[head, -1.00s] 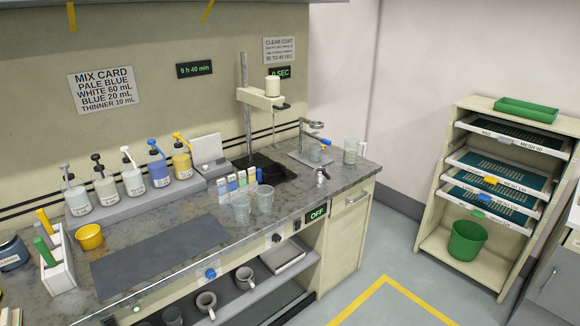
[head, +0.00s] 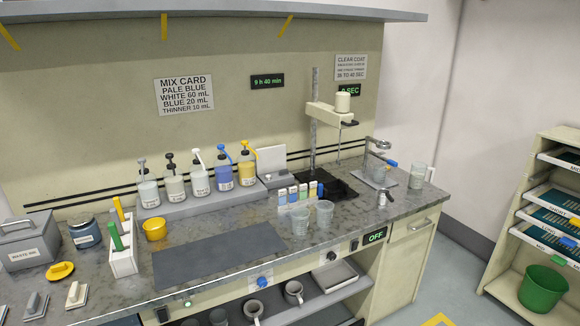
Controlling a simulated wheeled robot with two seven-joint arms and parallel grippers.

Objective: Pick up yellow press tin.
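A plain yellow open cup (head: 155,229) stands farther right, beside the white rack. No label shows on either, so I cannot tell for certain which is the press tin. Neither of my grippers is in the head view.
Near the yellow items are the grey box (head: 29,243), a dark blue jar (head: 85,232), the white rack (head: 122,256) and small grey and white tools (head: 76,294). A dark mat (head: 220,257) lies bare. Pump bottles (head: 198,180) line the back.

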